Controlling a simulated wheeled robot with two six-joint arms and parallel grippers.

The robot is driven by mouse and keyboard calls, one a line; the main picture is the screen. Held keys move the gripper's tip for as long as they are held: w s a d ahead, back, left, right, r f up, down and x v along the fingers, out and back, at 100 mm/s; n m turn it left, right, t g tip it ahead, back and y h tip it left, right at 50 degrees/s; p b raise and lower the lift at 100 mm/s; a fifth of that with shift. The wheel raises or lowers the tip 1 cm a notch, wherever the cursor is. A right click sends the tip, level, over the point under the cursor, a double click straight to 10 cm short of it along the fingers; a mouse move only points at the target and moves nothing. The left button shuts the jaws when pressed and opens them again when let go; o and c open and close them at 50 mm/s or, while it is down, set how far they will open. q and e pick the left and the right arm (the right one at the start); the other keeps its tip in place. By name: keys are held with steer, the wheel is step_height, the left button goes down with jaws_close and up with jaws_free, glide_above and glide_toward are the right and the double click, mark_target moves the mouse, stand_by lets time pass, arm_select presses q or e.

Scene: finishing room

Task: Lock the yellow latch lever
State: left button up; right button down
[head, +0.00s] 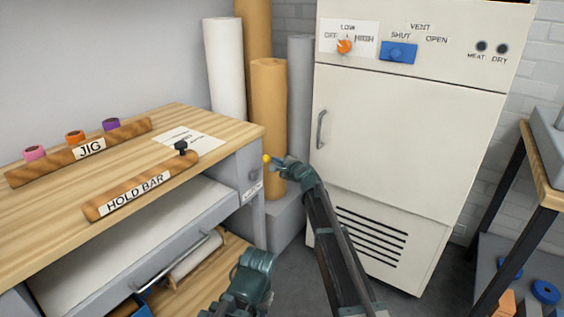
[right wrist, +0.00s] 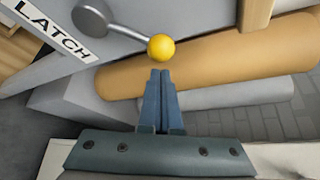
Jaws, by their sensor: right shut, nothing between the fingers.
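The latch lever has a yellow ball knob (right wrist: 161,47) on a thin metal arm, joined to a round grey pivot (right wrist: 90,17) on the grey end panel of the bench. In the head view the yellow knob (head: 267,158) shows beside the bench's right corner. A white LATCH label (right wrist: 52,28) sits beside the pivot. My right gripper (right wrist: 160,74) is shut and empty, its fingertips close to the knob; I cannot tell whether they touch. In the head view the right gripper (head: 274,160) is just right of the knob.
The wooden bench (head: 60,225) carries a JIG rail (head: 120,137) and a HOLD BAR (head: 105,210). Tall rolls (head: 268,110) stand behind the gripper. A cream cabinet (head: 405,140) is to the right, and a dark-legged table (head: 535,160) at far right.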

steer(key=shift+s+a+r, duration=0.2)
steer(key=shift+s+a, duration=0.05)
steer(key=shift+a, duration=0.05)
stand_by(0.4)
steer(key=shift+s+a+r, duration=0.1)
steer(key=shift+s+r, duration=0.05)
